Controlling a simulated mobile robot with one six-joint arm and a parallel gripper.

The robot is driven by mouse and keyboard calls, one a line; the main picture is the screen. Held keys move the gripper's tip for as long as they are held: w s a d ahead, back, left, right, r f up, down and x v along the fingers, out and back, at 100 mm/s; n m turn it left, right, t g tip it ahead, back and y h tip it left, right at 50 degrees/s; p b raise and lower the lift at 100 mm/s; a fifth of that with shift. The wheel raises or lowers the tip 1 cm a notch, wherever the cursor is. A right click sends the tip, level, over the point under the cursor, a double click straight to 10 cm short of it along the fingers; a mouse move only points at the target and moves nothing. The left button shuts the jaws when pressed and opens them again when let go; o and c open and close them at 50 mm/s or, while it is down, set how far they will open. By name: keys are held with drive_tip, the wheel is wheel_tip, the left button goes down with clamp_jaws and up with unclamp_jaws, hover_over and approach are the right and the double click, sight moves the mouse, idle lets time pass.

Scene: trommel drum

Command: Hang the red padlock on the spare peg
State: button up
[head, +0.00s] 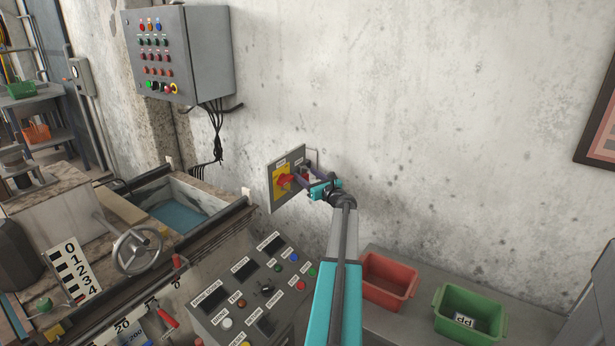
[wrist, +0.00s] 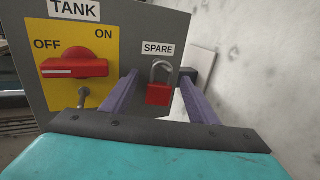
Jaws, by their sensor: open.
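The red padlock (wrist: 158,94) is upright against the grey panel (wrist: 120,20), just below the SPARE label (wrist: 158,49). Its grey shackle points up; the peg itself cannot be made out clearly behind it. My gripper (wrist: 159,75) is open, with one purple finger on each side of the padlock and gaps visible between fingers and body. In the head view my gripper (head: 309,182) is at the right side of the wall panel (head: 281,196), and the padlock is mostly hidden there.
A red rotary switch (wrist: 75,67) on a yellow plate sits left of the padlock, its white line toward OFF. A small metal part (wrist: 83,95) is below it. A red bin (head: 388,280) and green bin (head: 470,311) stand on the bench. A button console (head: 255,295) is below the panel.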

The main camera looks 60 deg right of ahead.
drive_tip(key=v, duration=1.3)
drive_tip(key=shift+s, duration=0.4)
